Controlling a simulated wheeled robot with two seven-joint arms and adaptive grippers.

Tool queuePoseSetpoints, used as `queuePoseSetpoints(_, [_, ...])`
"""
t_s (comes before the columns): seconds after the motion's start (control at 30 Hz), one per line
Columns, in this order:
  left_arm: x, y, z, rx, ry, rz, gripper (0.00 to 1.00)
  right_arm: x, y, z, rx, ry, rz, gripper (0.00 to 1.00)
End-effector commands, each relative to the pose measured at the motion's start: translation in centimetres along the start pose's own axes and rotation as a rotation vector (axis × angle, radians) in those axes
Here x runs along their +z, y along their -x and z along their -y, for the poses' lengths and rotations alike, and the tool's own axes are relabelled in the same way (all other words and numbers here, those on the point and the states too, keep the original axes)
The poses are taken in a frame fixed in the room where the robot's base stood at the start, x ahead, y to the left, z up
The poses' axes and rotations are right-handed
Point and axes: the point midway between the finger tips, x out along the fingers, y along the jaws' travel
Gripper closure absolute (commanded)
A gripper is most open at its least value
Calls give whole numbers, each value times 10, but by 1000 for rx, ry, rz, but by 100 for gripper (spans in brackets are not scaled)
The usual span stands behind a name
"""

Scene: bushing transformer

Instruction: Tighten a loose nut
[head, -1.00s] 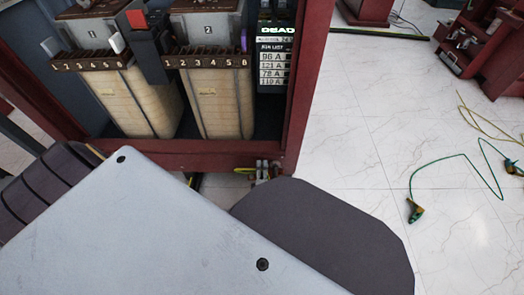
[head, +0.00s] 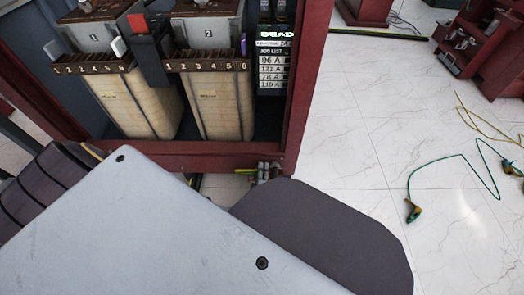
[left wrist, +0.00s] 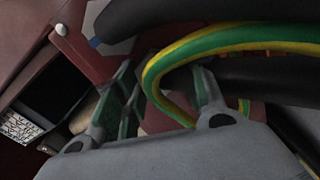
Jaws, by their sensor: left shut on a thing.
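My left gripper (left wrist: 165,100) shows in the left wrist view with its two grey, green-padded fingers around a small part that I cannot make out. A green-and-yellow cable (left wrist: 185,52) loops across and hides much of the space between the fingers. No nut can be told apart. In the head view my left gripper (head: 264,170) shows only as a small cluster low at the front of the red cabinet frame (head: 215,149); a large pale panel of my own hides what is below. My right gripper is not in view.
Two transformer units (head: 212,100) with numbered terminal strips stand in the cabinet, beside a display (head: 275,50) reading "DEAD" and "JOB LIST". A green lead with a clamp (head: 412,211) lies on the pale floor (head: 345,145) at right. Red equipment (head: 490,50) stands behind it.

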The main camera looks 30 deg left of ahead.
Motion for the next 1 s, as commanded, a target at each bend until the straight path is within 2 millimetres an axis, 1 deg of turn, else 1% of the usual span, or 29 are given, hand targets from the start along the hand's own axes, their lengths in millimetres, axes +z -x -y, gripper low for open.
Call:
queuePoseSetpoints(0.13, [-1, -1, -1, 0, -99, -1, 84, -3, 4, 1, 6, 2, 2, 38])
queuePoseSetpoints(0.3, [-1, 0, 0, -1, -169, -1, 84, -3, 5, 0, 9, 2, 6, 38])
queuePoseSetpoints(0.63, [-1, 0, 0, -1, -179, -1, 84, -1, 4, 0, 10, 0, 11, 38])
queuePoseSetpoints(0.67, [-1, 0, 0, -1, -179, -1, 57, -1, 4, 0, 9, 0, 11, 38])
queuePoseSetpoints(0.8, [-1, 0, 0, -1, -178, -1, 39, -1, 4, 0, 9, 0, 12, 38])
queuePoseSetpoints(1.0, [0, 0, 0, 0, -178, -1, 38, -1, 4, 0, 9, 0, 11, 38])
